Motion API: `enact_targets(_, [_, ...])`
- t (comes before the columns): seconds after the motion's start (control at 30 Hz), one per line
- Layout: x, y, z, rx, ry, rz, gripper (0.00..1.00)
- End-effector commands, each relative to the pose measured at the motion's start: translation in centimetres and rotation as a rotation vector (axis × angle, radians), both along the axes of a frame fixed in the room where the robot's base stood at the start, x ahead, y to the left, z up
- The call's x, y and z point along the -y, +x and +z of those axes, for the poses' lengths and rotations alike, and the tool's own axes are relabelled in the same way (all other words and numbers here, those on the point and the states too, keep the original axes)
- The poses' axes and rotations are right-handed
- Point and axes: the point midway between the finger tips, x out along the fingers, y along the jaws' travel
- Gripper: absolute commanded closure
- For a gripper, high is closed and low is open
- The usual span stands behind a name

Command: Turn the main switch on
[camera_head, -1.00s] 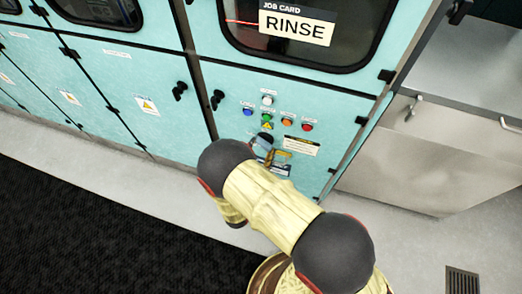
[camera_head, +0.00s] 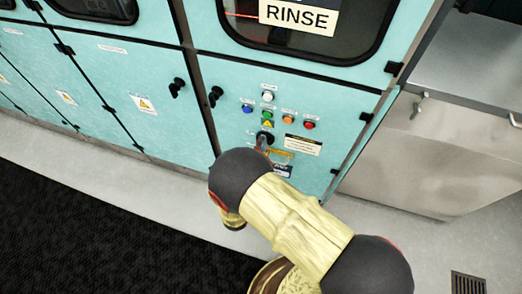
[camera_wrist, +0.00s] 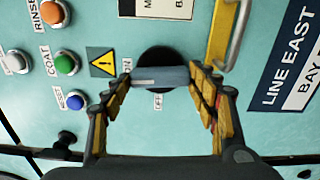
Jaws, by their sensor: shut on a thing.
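The main switch (camera_wrist: 154,57) is a black round knob with a grey-blue bar handle on the turquoise panel. In the wrist view the handle lies crosswise between the fingers. Its white-marked end is on the side of the "ON" label, and "OFF" shows below the knob. My gripper (camera_wrist: 160,82) is shut on the handle, one finger at each end. In the head view the switch (camera_head: 265,137) sits below the coloured buttons. My own wrist hides most of the gripper there.
Blue (camera_wrist: 75,100), green (camera_wrist: 65,63), orange (camera_wrist: 53,12) and white (camera_wrist: 17,62) buttons are close by. A warning triangle (camera_wrist: 102,62) is beside the knob. A yellow-backed metal handle (camera_wrist: 229,35) stands out close to the right finger. A steel cabinet (camera_head: 410,160) is at right.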

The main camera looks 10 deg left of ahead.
Motion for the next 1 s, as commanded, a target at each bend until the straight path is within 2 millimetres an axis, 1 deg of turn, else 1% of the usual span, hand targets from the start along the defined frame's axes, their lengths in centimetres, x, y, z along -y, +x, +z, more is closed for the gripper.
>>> enact_targets(0.3, [0.05, -0.02, -0.12, 0.006, 0.098, 0.0, 0.67])
enact_targets(0.8, [0.07, -0.03, -0.1, 0.007, 0.113, 0.0, 0.67])
enact_targets(0.83, [0.08, -0.03, -0.1, 0.007, 0.113, -0.001, 0.4])
enact_targets(1.0, [0.06, -0.02, -0.07, 0.007, 0.113, 0.0, 0.3])
